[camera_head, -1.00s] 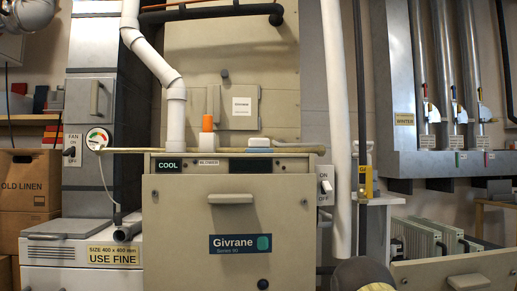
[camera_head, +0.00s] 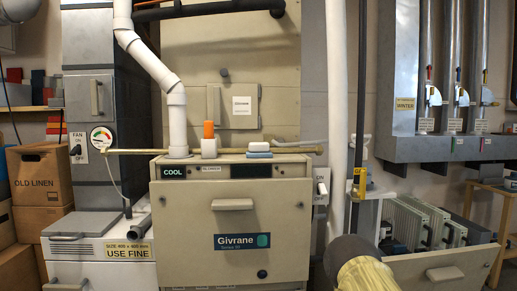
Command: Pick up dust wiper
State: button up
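A small block with a white top and a blue lower edge (camera_head: 258,150) lies on top of the beige Givrane furnace (camera_head: 190,222), right of an orange-tipped white piece. It may be the dust wiper, but it is too small to be sure. A dark rounded shape with a pale yellow part rises at the bottom edge, right of centre. I cannot tell whether it is part of my arm. My gripper does not show clearly anywhere.
A thin rod (camera_head: 135,152) lies across the furnace top. An orange-tipped white piece (camera_head: 209,146) and a white pipe (camera_head: 176,122) stand there. A vertical white pipe (camera_head: 336,110) rises at the furnace's right. Cardboard boxes (camera_head: 40,176) are left; an open filter drawer (camera_head: 440,272) is lower right.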

aim_at(256, 150)
jog(key=z, duration=0.05)
jog(key=k, duration=0.45)
jog(key=u, duration=0.75)
jog(key=i, duration=1.2)
jog(key=z, duration=0.75)
